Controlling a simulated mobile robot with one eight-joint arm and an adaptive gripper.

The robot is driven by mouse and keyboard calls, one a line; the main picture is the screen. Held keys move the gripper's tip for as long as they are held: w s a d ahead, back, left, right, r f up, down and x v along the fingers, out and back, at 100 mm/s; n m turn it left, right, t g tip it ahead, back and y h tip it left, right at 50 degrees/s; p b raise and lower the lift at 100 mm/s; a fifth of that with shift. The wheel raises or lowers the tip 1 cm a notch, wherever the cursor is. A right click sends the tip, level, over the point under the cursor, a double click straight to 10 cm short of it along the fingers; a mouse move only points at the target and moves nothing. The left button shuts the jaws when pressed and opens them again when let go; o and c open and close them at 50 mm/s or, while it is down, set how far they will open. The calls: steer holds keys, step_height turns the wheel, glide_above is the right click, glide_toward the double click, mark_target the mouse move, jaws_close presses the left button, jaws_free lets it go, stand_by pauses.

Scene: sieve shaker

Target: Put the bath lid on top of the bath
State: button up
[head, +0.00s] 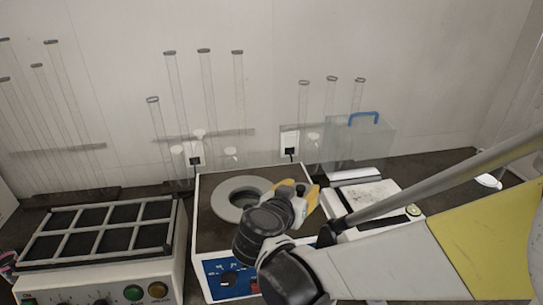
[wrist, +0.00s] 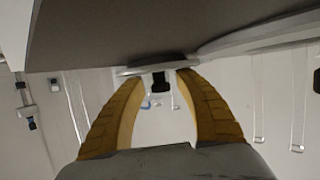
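The bath (head: 222,236) is a white box with a dark top and a blue control panel, left of centre in the head view. A grey ring (head: 228,187) around a round opening lies on its top. My gripper (head: 310,194) has yellow fingers and is over the bath's right edge, right of the ring. In the wrist view the fingertips (wrist: 161,76) stand apart, with a small black piece (wrist: 161,83) and a thin grey edge showing at them. I cannot tell whether these belong to the bath lid. I make out no separate lid for certain.
A sieve shaker (head: 100,262) with a gridded top stands left of the bath. A white flat device (head: 372,194) is close on the right. A clear box with a blue handle (head: 363,116) and several clear tubes (head: 205,85) stand near the back wall.

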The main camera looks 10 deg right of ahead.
steer(key=shift+r, duration=0.15)
steer(key=p+v, duration=0.4)
steer(key=v, duration=0.7)
steer(key=shift+s+a+r+p, duration=0.15)
steer(key=shift+s+a+p, duration=0.05)
steer(key=shift+s+p, duration=0.1)
steer(key=d+f+n+g, duration=0.1)
steer(key=d, duration=0.1)
steer(key=s+d+f+n+g+y, duration=0.1)
steer(key=d, duration=0.1)
steer(key=s+d+f+g+y, duration=0.1)
steer(key=d, duration=0.1)
steer(key=shift+s+f+n, duration=0.15)
steer(key=shift+s+n, duration=0.05)
steer(key=shift+n, duration=0.2)
steer(key=s+y, duration=0.1)
steer(key=s+d+n+g+y, duration=0.1)
steer(key=s+n+y, duration=0.1)
steer(key=shift+s+d+f+g, duration=0.1)
steer(key=shift+d+f+g, duration=0.2)
steer(key=shift+g, duration=0.1)
steer(key=s+r+n+y, duration=0.1)
steer(key=s+r+y, duration=0.1)
steer(key=y, duration=0.1)
steer(key=shift+s+a+r+n+t, duration=0.2)
steer(key=shift+a+r+n+t, duration=0.1)
steer(key=shift+n, duration=0.1)
